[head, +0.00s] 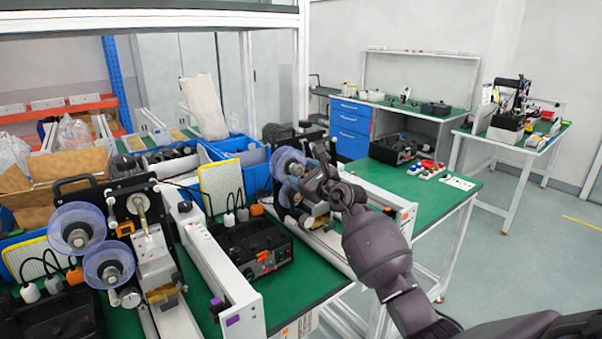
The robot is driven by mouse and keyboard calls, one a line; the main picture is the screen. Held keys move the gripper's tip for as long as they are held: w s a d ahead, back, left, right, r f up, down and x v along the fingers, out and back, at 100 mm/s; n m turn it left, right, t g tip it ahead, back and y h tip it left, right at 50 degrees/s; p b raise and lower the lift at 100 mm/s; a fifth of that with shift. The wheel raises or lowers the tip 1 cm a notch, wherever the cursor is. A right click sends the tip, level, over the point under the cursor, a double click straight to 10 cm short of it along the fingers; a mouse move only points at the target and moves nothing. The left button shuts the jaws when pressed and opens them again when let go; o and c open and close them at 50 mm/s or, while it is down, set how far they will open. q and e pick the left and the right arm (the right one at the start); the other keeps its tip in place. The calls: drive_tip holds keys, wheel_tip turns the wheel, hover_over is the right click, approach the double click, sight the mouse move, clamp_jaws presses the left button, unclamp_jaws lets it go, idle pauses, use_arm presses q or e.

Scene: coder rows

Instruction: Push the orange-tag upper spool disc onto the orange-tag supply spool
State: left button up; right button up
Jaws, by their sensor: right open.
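The far coder carries an orange tag (405,214) on the end of its rail. Its upper spool disc (287,161), clear and bluish, stands on edge at the left of the machine head. A second clear disc (288,195) sits below it, partly covered. My right gripper (308,184) is open, close to the right of these discs. Its dark body hides much of the machine head, including the supply spool behind it. I cannot tell whether the fingers touch the upper disc or whether that disc is fully seated. My left gripper is not in view.
A nearer coder with a purple tag (232,320) and two clear discs (77,228) stands at left. A black control box (252,247) lies between the coders. Blue bins (240,145) are behind.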

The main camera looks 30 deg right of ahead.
drive_tip(key=s, duration=0.9)
drive_tip(key=shift+s+d, duration=0.3)
drive_tip(key=shift+d, duration=0.1)
